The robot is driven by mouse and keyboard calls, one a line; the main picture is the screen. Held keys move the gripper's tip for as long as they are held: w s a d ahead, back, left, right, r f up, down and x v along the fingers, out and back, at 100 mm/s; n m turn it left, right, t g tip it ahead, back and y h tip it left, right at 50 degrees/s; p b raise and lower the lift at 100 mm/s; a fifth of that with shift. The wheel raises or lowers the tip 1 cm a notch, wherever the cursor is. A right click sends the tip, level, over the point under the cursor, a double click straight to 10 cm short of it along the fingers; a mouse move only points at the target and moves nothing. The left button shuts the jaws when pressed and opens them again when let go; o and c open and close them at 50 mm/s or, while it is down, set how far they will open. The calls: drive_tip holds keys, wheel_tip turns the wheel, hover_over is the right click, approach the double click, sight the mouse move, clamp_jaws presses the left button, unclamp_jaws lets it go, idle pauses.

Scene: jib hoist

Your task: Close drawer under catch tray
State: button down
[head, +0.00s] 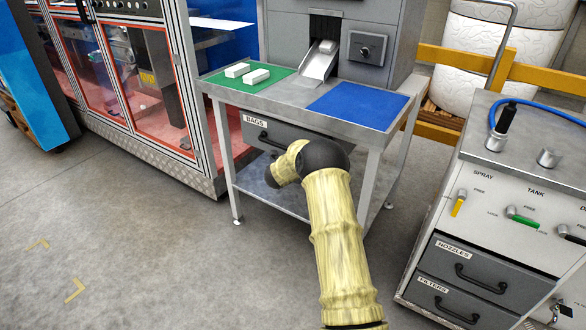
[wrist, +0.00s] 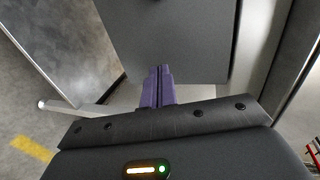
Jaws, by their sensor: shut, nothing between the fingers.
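The drawer (head: 310,143) labelled BAGS is a dark grey front with a black bar handle (head: 272,143). It sits under the top of a grey metal table (head: 300,98), below a sloping metal chute (head: 318,66). Its front looks close to the table's front edge; any small gap is hard to tell, as my arm covers its right part. My gripper (wrist: 158,86) shows purple fingers shut together and empty in the wrist view. They point at a plain dark grey panel (wrist: 165,35), probably the drawer front; contact cannot be told. In the head view my arm hides the fingers.
The table top carries a green mat (head: 230,88) with two white blocks and a blue mat (head: 358,105). Table legs stand beside my arm. A grey cabinet (head: 490,250) with NOZZLES and FILTERS drawers is close on the right. Floor at front left is clear.

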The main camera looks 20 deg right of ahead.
drive_tip(key=p+v, duration=0.1)
drive_tip(key=v, duration=1.1)
drive_tip(key=shift+a+f, duration=0.25)
drive_tip(key=shift+a, duration=0.15)
drive_tip(key=shift+d, duration=0.1)
